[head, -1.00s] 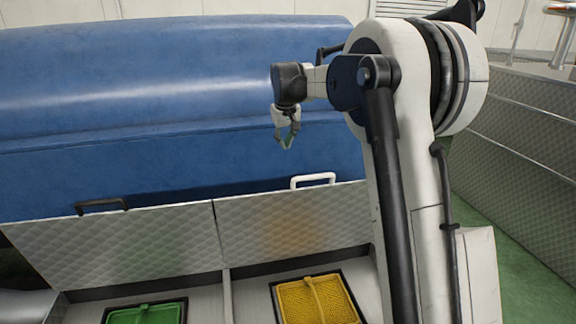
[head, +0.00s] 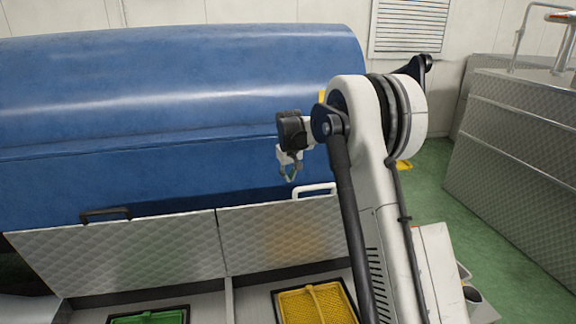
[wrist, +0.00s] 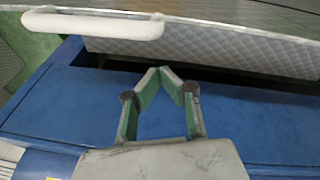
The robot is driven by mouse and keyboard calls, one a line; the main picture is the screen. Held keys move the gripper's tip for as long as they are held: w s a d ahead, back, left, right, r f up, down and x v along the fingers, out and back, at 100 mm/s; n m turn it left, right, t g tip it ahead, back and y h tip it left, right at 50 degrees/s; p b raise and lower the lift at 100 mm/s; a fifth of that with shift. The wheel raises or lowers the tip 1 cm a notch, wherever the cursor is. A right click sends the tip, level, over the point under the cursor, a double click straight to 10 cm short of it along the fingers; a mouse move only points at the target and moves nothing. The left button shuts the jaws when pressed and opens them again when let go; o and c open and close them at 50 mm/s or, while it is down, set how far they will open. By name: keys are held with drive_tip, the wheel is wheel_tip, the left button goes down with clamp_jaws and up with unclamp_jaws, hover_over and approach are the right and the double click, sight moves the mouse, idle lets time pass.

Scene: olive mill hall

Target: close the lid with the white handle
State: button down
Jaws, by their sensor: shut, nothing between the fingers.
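Two patterned metal lids stand open, leaning back toward a big blue machine. The right lid (head: 262,243) has the white handle (head: 315,190) on its top edge. The left lid (head: 150,255) has a black handle (head: 106,214). My gripper (head: 292,180) is shut and empty, just above and left of the white handle in the head view, apart from it. In the wrist view the gripper's fingertips (wrist: 166,69) meet in front of the blue surface. The white handle (wrist: 92,24) lies at the upper left there, and part of the patterned lid (wrist: 200,52) shows.
Under the right lid is an opening with a yellow basket (head: 314,304); under the left one is a green basket (head: 148,318). The blue machine (head: 180,90) rises close behind the lids.

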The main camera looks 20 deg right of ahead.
drive_tip(key=s, duration=0.1)
drive_tip(key=s+f, duration=0.1)
drive_tip(key=shift+s+d, duration=0.2)
drive_tip(key=shift+s, duration=0.2)
drive_tip(key=shift+s, duration=0.15)
